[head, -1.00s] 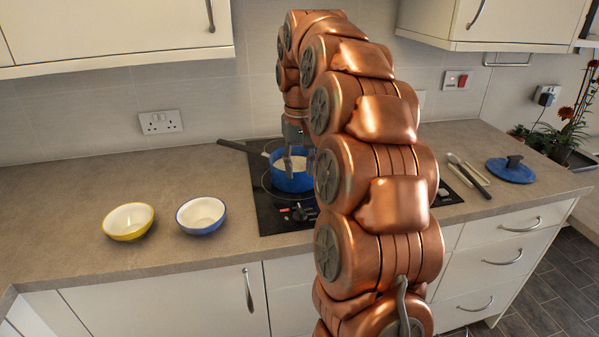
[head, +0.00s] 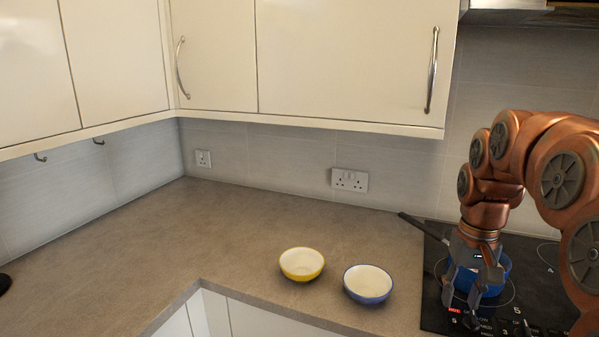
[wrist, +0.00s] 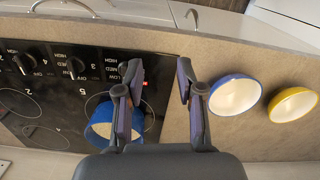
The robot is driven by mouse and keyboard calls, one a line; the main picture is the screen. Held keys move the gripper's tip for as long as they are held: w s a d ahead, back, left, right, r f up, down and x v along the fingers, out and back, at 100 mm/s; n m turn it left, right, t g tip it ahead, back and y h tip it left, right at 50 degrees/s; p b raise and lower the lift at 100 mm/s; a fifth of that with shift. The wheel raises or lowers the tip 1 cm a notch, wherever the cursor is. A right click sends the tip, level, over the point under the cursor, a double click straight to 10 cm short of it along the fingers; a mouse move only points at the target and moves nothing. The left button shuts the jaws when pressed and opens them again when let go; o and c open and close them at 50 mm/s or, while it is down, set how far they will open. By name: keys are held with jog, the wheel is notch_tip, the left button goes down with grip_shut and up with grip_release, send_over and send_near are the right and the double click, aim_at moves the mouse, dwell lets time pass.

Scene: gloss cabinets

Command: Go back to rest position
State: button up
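My gripper (head: 462,290) hangs from my copper arm at the right of the head view, over the hob's left part. In the wrist view my gripper (wrist: 160,88) has its two fingers apart with nothing between them. The blue pot (head: 496,276) stands on the hob behind the fingers, partly hidden by them. It also shows in the wrist view (wrist: 98,128), beside the left finger.
A yellow bowl (head: 301,264) and a blue bowl (head: 368,284) stand on the counter (head: 230,235) left of the black hob (head: 433,305). Wall cabinets (head: 350,60) overhang the counter's back.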

jog(key=s+a+f+n+p, duration=0.1)
jog(key=s+a, duration=0.3)
jog(key=s, duration=0.4)
jog(key=s+a+f+g, duration=0.1)
jog(key=s+a+f, duration=0.3)
jog(key=s, duration=0.4)
jog(key=s+a+f+n+p, duration=0.1)
jog(key=s+a, duration=0.3)
jog(key=s, duration=0.4)
jog(key=shift+s+f+n+p, duration=0.3)
jog(key=shift+s+f+p, duration=0.1)
jog(key=shift+f, duration=0.5)
jog(key=shift+d, duration=0.1)
